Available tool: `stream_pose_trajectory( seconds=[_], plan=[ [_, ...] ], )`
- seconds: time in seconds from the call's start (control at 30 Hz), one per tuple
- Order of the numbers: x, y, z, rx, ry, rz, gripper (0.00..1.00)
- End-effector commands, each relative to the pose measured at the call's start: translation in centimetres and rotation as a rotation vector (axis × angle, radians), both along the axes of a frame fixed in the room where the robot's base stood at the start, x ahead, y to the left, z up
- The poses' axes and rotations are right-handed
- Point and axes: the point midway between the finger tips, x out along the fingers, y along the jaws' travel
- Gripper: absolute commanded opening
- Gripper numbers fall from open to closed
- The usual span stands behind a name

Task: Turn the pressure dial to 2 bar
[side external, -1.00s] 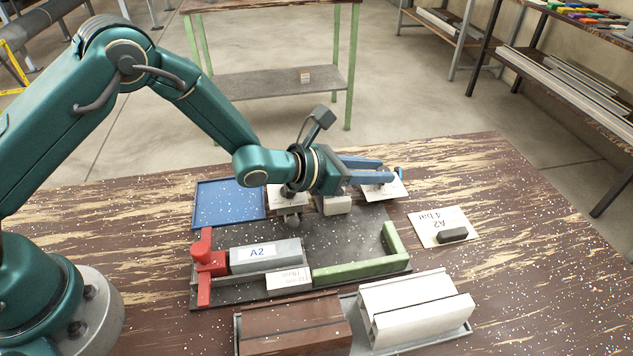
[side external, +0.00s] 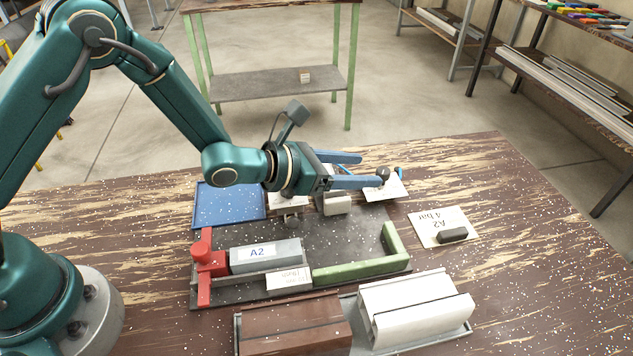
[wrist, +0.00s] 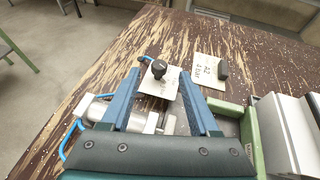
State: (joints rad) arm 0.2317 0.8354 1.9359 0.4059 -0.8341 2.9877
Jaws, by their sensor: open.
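The pressure dial is a black round knob (side external: 383,173) on a white plate (side external: 388,190) at the back of the bench; a blue hose runs beside it. My gripper (side external: 370,169) is open and empty, its blue fingers pointing right toward the dial. In the wrist view the knob (wrist: 158,68) appears between the fingertips (wrist: 160,73), near their ends; whether it is truly between them I cannot tell. The plate's scale is too small to read. A card (side external: 440,222) marked "A2 4 bar" lies to the right with a dark block (side external: 452,235) on it.
A grey A2 block (side external: 265,255) sits in the fixture by a red clamp (side external: 208,260) and green stop (side external: 385,255). A blue tray (side external: 229,205) lies behind. Brown (side external: 290,325) and white (side external: 415,305) profiles stand in front. The table's right side is clear.

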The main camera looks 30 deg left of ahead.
Motion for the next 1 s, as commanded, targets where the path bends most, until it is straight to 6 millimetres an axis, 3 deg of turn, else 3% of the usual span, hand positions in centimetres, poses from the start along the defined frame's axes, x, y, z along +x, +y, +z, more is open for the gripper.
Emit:
stream_pose_trajectory(
  seconds=[0.57,0.67,1.0],
  plan=[
    [-0.9,0.5,0.8,-0.001,-0.003,-0.001,0.62],
    [-0.8,0.4,2.1,-0.003,-0.007,-0.003,0.62],
    [-0.9,0.4,9.7,-0.001,-0.011,-0.003,0.62]
  ],
)
